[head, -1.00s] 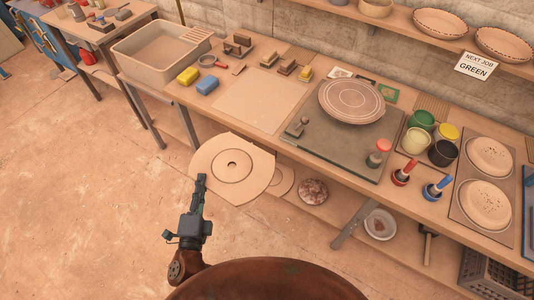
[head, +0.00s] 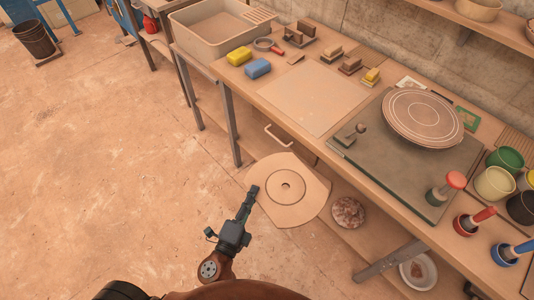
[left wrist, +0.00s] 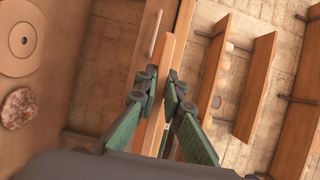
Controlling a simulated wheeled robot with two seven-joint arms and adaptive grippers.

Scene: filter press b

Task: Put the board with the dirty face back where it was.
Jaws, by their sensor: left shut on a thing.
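My left gripper (head: 253,191) is shut on the left edge of a pale, flat board (head: 300,206) with a ring and a small central hole on its upward face. The board has a rounded outline with straighter sides. It is held in front of the bench, over part of the low shelf. In the left wrist view the fingers (left wrist: 159,84) pinch the board (left wrist: 168,52), which shows nearly edge-on. I cannot tell from these frames whether its face is dirty. My right gripper is not in view.
A mottled round thing (head: 348,212) lies on the low shelf.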

